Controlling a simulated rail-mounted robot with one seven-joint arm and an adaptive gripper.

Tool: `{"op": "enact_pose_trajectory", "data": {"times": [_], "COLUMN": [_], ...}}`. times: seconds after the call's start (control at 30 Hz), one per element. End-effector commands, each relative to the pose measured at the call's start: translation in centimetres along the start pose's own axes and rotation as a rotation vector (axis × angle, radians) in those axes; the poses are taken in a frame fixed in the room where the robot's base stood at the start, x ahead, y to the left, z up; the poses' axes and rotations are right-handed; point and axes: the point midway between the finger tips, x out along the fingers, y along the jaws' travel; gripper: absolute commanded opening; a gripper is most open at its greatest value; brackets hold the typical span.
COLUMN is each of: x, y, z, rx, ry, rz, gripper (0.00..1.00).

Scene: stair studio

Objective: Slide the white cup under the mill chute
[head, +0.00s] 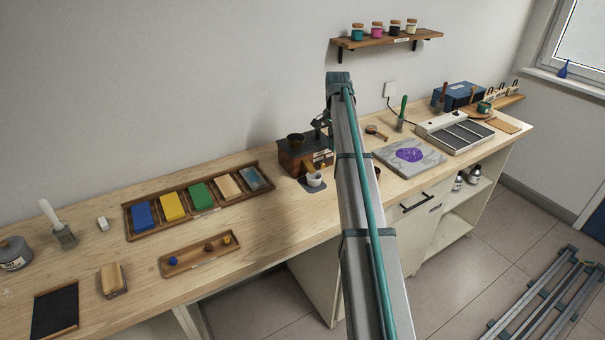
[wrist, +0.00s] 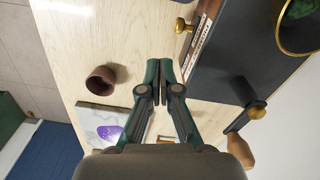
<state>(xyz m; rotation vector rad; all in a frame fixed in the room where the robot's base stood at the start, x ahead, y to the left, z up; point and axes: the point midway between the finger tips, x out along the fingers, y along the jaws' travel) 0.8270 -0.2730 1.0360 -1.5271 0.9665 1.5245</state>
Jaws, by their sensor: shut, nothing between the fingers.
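The white cup (head: 314,179) stands upright on a small dark mat (head: 318,188) in the head view, at the front of the mill (head: 293,160). The mill is a dark-topped wooden box with a bowl on top. A wooden chute (head: 308,169) slopes from its front, close behind the cup; I cannot tell whether the cup is directly beneath it. My gripper (wrist: 164,66) is shut and empty, beside the mill's dark top (wrist: 235,65) in the wrist view. In the head view my arm partly hides it. The white cup does not show in the wrist view.
A brown cup (wrist: 101,79) stands on the bench near my gripper. A stone slab (head: 411,156) with purple pigment lies right of my arm. A tray of coloured blocks (head: 148,225) lies left of the mill.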

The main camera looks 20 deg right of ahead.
Motion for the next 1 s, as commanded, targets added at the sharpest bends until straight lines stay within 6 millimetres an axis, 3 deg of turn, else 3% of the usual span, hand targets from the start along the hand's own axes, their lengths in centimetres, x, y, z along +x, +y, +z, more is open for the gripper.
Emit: {"op": "enact_pose_trajectory", "data": {"times": [0.13, 0.33, 0.83, 1.0], "x": [0.0, 1.1, 9.9, 9.8], "y": [0.1, 0.1, 0.1, -0.1], "z": [0.1, 0.1, 0.2, 2.7], "rx": [0.111, 0.137, 0.134, 0.133], "ry": [-0.001, -0.002, -0.003, -0.001], "rz": [0.002, 0.003, 0.004, 0.002], "gripper": [0.0, 0.0, 0.0, 0.0]}}
